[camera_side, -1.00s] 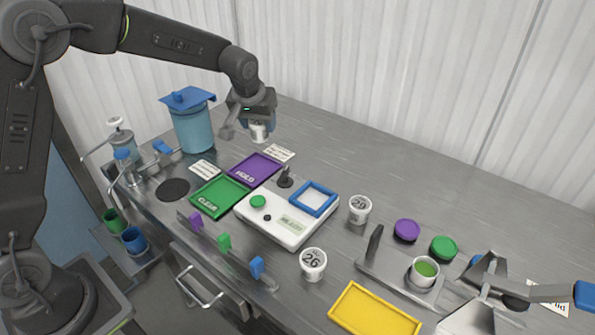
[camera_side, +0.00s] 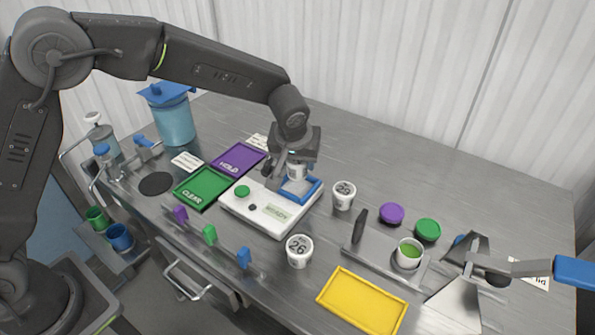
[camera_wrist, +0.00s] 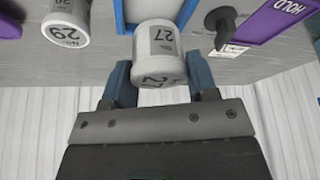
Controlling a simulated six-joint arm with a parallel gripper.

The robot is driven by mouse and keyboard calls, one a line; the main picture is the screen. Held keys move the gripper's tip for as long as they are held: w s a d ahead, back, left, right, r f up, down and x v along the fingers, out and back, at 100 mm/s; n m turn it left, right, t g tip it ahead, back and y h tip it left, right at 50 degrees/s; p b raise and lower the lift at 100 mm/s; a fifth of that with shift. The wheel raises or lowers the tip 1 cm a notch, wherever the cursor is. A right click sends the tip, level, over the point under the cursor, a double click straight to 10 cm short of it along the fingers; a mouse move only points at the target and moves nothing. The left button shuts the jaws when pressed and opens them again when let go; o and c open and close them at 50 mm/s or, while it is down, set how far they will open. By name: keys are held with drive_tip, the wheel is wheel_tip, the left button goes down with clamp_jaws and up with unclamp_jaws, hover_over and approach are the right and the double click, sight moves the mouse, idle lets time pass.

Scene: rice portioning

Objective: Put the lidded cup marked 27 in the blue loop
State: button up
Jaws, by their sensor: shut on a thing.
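The lidded cup marked 27 (camera_wrist: 160,55) is white and held between my gripper's fingers (camera_wrist: 160,82) in the wrist view. In the side view my gripper (camera_side: 293,168) is shut on this cup (camera_side: 296,171), over the far part of the blue loop. The blue loop (camera_side: 314,194) is a square blue frame on the white scale (camera_side: 235,208); part of it is hidden behind my gripper and the cup. It also shows in the wrist view (camera_wrist: 120,15), at the top edge. I cannot tell whether the cup touches the scale.
A cup marked 29 (camera_side: 343,196) stands right of the scale, and a cup marked 26 (camera_side: 299,251) in front. A black knob (camera_wrist: 222,22) is near the loop. Green (camera_side: 202,188) and purple (camera_side: 238,158) trays lie left; a yellow tray (camera_side: 362,300) lies in front.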

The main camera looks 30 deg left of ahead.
sight(298, 172)
drive_tip(key=shift+f, duration=2)
drive_tip(key=shift+f, duration=0.1)
drive_tip(key=o, duration=1)
drive_tip(key=shift+f, duration=0.1)
drive_tip(key=v, duration=1.2)
drive_tip(key=s+a+r+m, duration=0.1)
drive_tip(key=s+a+r, duration=0.5)
drive_tip(key=s+a+m+h, duration=0.1)
drive_tip(key=s+a, duration=0.3)
drive_tip(key=s, duration=0.6)
drive_tip(key=s+a+r+m+t, duration=0.1)
drive_tip(key=s+a, duration=0.3)
drive_tip(key=s, duration=0.6)
drive_tip(key=shift+r+m+t+h, duration=0.3)
drive_tip(key=shift+m+h, duration=0.1)
drive_tip(key=shift+m, duration=0.4)
